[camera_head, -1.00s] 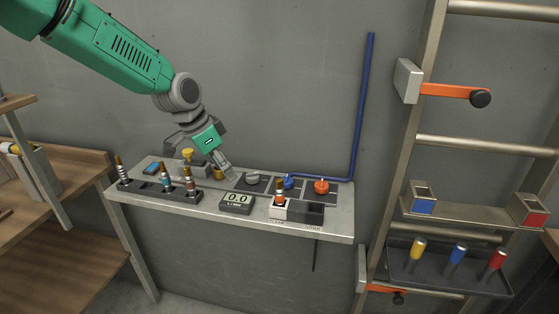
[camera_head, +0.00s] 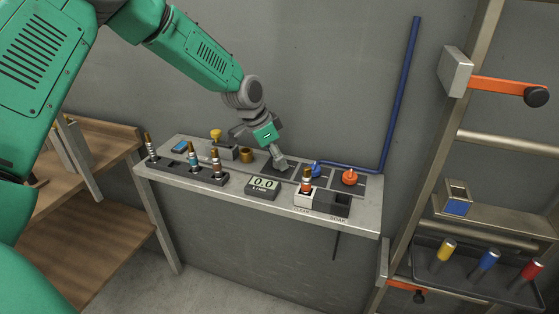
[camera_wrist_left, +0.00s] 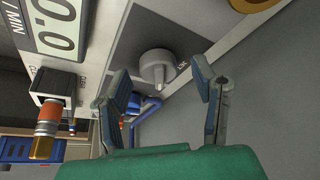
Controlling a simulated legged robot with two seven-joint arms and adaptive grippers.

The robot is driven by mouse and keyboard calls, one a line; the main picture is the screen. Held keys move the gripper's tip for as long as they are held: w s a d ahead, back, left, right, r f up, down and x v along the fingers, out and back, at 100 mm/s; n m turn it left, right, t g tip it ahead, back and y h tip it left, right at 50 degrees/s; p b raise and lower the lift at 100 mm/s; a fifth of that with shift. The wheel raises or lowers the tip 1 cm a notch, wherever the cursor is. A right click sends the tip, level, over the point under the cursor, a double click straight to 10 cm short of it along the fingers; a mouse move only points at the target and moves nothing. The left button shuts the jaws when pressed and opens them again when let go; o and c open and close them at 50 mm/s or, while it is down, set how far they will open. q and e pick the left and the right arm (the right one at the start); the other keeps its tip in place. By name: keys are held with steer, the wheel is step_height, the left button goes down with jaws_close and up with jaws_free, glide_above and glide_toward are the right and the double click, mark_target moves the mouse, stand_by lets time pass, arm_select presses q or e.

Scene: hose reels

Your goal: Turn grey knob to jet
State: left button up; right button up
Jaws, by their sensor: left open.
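The grey knob (camera_wrist_left: 157,67) sits on the panel in the left wrist view, a round pale grey dial with a small pointer. In the head view the left gripper (camera_head: 279,162) is low over the panel (camera_head: 230,195) and hides the knob. I cannot tell whether the fingers touch it. My right gripper is not in view.
A blue knob (camera_head: 316,170) and an orange knob (camera_head: 349,177) stand right of the gripper. A flow display (camera_head: 262,187) reads 0.0. Several nozzles stand in a dark rack (camera_head: 190,173) and a brass ring (camera_head: 246,155) lies left. A ladder (camera_head: 455,130) stands at the right.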

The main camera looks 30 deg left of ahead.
arm_select(q)
steer(key=shift+w+f, duration=0.2)
steer(key=shift+f, duration=0.4)
steer(key=shift+d, duration=0.15)
steer(key=shift+d+r, duration=0.1)
steer(key=shift+d, duration=0.05)
steer(key=c, duration=1.2)
steer(key=shift+o, duration=0.4)
